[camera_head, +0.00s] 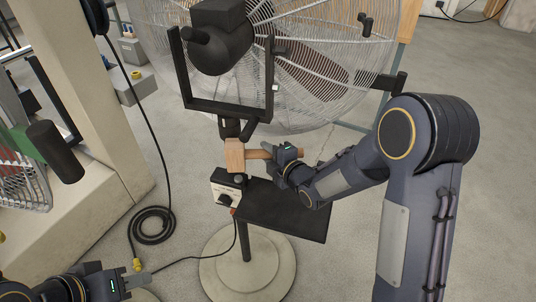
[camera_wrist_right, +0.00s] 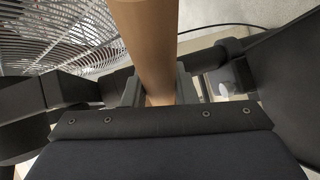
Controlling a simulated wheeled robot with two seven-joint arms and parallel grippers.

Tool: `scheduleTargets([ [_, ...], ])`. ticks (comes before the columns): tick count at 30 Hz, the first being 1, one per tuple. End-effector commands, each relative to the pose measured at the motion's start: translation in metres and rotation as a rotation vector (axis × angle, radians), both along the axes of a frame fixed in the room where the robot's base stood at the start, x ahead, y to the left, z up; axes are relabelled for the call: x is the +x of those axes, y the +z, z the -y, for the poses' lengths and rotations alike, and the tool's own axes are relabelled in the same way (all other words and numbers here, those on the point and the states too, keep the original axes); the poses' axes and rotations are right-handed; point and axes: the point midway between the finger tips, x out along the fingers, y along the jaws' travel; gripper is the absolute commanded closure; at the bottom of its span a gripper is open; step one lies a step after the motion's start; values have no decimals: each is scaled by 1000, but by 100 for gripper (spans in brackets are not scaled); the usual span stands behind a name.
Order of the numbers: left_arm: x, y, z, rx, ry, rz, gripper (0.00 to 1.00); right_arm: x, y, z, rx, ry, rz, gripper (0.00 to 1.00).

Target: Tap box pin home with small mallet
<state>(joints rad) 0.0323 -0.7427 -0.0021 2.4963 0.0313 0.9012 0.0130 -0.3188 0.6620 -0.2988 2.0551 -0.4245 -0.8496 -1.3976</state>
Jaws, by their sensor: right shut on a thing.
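The small mallet has a pale wooden block head (camera_head: 234,156) and a short wooden handle (camera_head: 259,153). My right gripper (camera_head: 274,154) is shut on the handle, which lies about level, with the head to the left. In the right wrist view the brown handle (camera_wrist_right: 150,45) runs up from between the fingers (camera_wrist_right: 157,92). A box with a pale face and a dark knob (camera_head: 226,193) is on the fan stand, just below the mallet head. A small dark piece (camera_head: 240,178) shows at its top; I cannot tell whether it is the pin. My left gripper (camera_head: 140,278) is low at left, away from these.
A large wire-guarded fan (camera_head: 310,60) with a dark yoke (camera_head: 225,108) stands just behind the mallet. A dark plate (camera_head: 285,212) and round base (camera_head: 215,272) are below. A black cable (camera_head: 152,226) coils on the floor at left. Open floor lies at right.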

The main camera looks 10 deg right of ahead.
Motion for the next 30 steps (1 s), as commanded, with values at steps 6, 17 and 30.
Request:
scheduleTargets([
  [6, 0, -1, 0, 0, 0, 0, 64, 0, 2, 0, 2, 0, 2, 100],
  [17, 0, 5, 0, 0, 0, 0, 64, 0, 22, 0, 3, 0, 6, 100],
  [30, 0, 8, 0, 0, 0, 0, 64, 0, 36, 0, 3, 0, 3, 100],
])
